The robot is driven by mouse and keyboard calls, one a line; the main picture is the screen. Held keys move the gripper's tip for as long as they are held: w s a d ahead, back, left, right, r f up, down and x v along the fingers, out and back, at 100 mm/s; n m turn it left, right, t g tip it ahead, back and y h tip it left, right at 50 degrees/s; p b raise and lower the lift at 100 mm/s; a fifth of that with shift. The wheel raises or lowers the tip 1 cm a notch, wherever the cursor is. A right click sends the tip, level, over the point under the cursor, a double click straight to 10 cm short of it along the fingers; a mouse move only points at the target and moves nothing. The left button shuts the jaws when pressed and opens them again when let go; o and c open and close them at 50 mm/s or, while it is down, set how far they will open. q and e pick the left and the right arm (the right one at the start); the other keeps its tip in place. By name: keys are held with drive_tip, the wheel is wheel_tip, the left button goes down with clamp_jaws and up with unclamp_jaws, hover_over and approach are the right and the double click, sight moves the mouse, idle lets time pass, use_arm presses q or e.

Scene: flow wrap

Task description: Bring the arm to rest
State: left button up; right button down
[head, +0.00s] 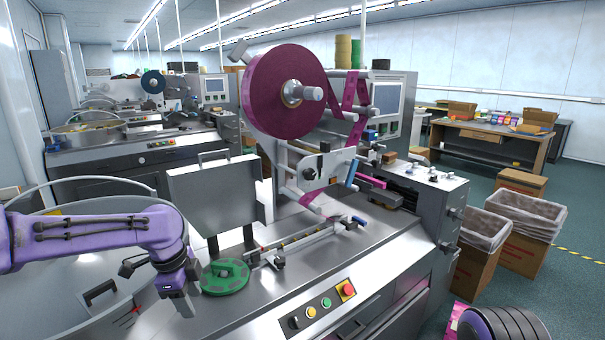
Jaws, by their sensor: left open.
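My left arm (90,238) is purple and comes in from the left edge, over the large round metal bowl. Its left gripper (184,303) points down near the front left of the steel machine top, just left of a green disc (225,276). The gripper is open, and I see nothing held in it. Its fingertips are small in view, and I cannot tell how far they are above the surface. My right gripper is not in view.
The wrapping machine (320,265) carries a big magenta film roll (284,90) and a control panel with a red button (347,288). An upright metal cover (215,195) stands behind the disc. The metal bowl (60,310) is at left. Lined cardboard bins (485,245) stand at right.

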use_arm(q)
drive_tip(key=w+d+f+n+t+h, duration=0.35)
drive_tip(key=d+f+n, duration=0.3)
drive_tip(key=n, duration=0.25)
drive_tip(key=s+a+f+n+t+y+b, duration=0.1)
drive_tip(key=s+f+n+b, duration=0.1)
drive_tip(key=s+f+n, duration=0.45)
drive_tip(key=s+a+f+n+t+y+b, duration=0.15)
drive_tip(key=f+n, duration=0.25)
drive_tip(key=f, duration=0.6)
drive_tip(key=s+a+f+n+g+y+b, duration=0.1)
drive_tip(key=s+a+f+y+b, duration=0.1)
drive_tip(key=s+f, duration=0.4)
drive_tip(key=s+a+f+n+g+y+b, duration=0.1)
drive_tip(key=s+a+f, duration=0.3)
drive_tip(key=s, duration=1)
drive_tip(key=s+a+f+n+g+y+b, duration=0.2)
drive_tip(key=s+a+f+b, duration=0.1)
drive_tip(key=s+f, duration=0.5)
drive_tip(key=s, duration=0.2)
drive_tip(key=shift+s+a+f+y, duration=0.3)
drive_tip(key=shift+a+f, duration=0.05)
drive_tip(key=shift+f, duration=0.05)
drive_tip(key=shift+w, duration=0.1)
